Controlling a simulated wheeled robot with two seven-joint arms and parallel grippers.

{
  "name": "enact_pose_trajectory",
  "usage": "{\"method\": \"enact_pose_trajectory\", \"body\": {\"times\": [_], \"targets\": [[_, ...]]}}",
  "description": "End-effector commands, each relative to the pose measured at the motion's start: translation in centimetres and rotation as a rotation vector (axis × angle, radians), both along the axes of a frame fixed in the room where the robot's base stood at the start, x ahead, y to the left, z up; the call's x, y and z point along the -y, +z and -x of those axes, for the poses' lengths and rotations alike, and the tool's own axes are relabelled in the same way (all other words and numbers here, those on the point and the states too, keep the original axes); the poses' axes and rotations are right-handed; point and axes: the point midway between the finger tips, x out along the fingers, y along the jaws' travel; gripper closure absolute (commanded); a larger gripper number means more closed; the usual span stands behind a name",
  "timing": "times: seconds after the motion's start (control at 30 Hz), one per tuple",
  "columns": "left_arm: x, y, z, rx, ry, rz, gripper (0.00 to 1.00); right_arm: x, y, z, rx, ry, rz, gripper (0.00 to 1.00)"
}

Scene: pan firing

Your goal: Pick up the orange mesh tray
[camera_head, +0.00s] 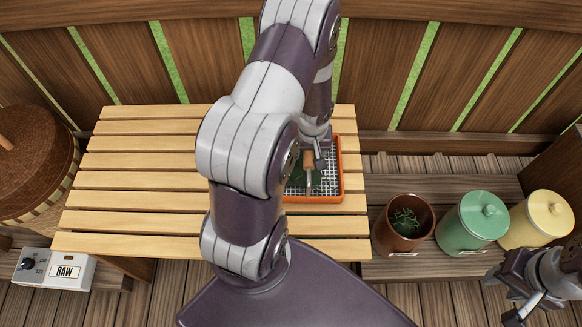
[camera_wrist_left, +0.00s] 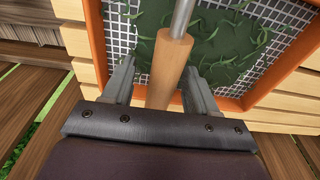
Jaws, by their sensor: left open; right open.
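The orange mesh tray (camera_head: 341,178) lies on the slatted table, partly hidden behind my left arm. It has an orange rim, a pale mesh floor and green leaves in it. Its orange rim (camera_wrist_left: 98,38) also fills much of the left wrist view. A tool with a wooden handle (camera_head: 308,160) and a metal shaft is over the tray. My left gripper (camera_head: 316,150) is at the tray's far side. In the left wrist view its open jaws (camera_wrist_left: 157,68) stand on either side of the wooden handle. My right gripper (camera_head: 518,290) is open at the lower right, away from the tray.
The slatted wooden table (camera_head: 130,190) is bare left of my arm. A brown pot with leaves (camera_head: 402,225), a green lidded canister (camera_head: 472,222) and a cream one (camera_head: 537,220) stand to the right. A RAW box (camera_head: 54,270) and a round brown-topped tub (camera_head: 30,150) are left.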

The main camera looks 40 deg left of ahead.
Motion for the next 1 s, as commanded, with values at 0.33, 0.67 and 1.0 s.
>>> {"method": "enact_pose_trajectory", "body": {"times": [0.33, 0.67, 1.0], "targets": [[0.0, 0.0, 0.0, 0.000, 0.000, 0.000, 0.91, 0.0, 0.1, 0.0, 0.001, 0.000, 0.000, 0.59], [0.0, 0.1, 0.0, 0.001, 0.000, -0.001, 1.00, 0.0, 0.1, 0.0, 0.000, 0.000, 0.000, 0.59], [0.0, 4.5, -0.1, 0.005, 0.001, -0.002, 1.00, 0.0, 2.0, 0.0, 0.000, 0.000, 0.000, 0.59]]}}
